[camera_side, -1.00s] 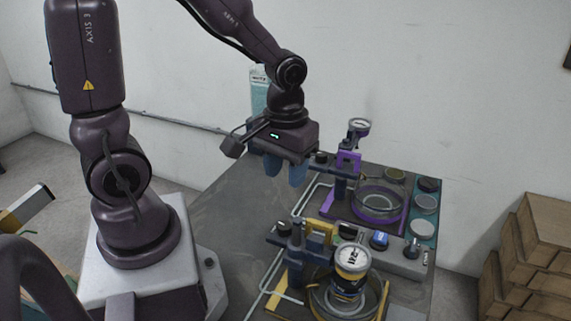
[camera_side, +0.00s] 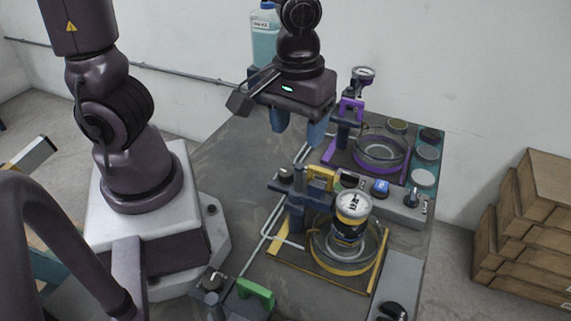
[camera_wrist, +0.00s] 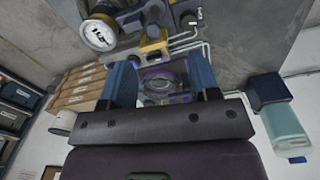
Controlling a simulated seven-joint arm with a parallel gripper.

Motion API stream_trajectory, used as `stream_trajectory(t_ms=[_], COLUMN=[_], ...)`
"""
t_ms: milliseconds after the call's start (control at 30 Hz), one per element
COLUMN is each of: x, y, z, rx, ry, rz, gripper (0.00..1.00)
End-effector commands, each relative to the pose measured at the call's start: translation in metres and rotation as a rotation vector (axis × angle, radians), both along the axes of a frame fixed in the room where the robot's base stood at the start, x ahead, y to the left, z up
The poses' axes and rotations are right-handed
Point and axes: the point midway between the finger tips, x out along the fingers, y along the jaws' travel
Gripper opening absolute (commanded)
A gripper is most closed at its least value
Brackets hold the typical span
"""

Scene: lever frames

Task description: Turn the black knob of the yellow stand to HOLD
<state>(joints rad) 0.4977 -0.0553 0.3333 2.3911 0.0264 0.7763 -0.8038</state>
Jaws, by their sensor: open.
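The yellow stand (camera_side: 322,178) has a blue post, a yellow bracket and a yellow-edged base. A round white dial on a dark can-like body (camera_side: 352,207) stands over its ring. Its black knob (camera_side: 286,173) shows on the blue arm left of the post; its pointer setting is too small to read. My gripper (camera_side: 298,132) is open and empty, fingers down, above and behind the knob, apart from it. In the wrist view my gripper (camera_wrist: 162,80) has its fingers wide apart, with the yellow bracket (camera_wrist: 152,46) beyond them.
A purple stand (camera_side: 351,106) is right of my gripper. A green stand (camera_side: 255,292) is at the front. A grey box (camera_side: 400,205) with several knobs lies right of the yellow stand. A teal bottle (camera_side: 265,38) stands behind. Bare table lies left of the stands.

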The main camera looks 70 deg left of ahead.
Motion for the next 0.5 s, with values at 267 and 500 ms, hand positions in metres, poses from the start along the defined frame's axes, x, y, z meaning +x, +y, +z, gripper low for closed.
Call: stream_trajectory(t_ms=[267, 500], x=[-0.001, -0.002], y=[0.011, 0.049], z=[-0.001, -0.005], rx=[-0.025, -0.023], ry=[0.014, 0.028], rz=[0.738, 1.498], gripper=[0.56, 0.56])
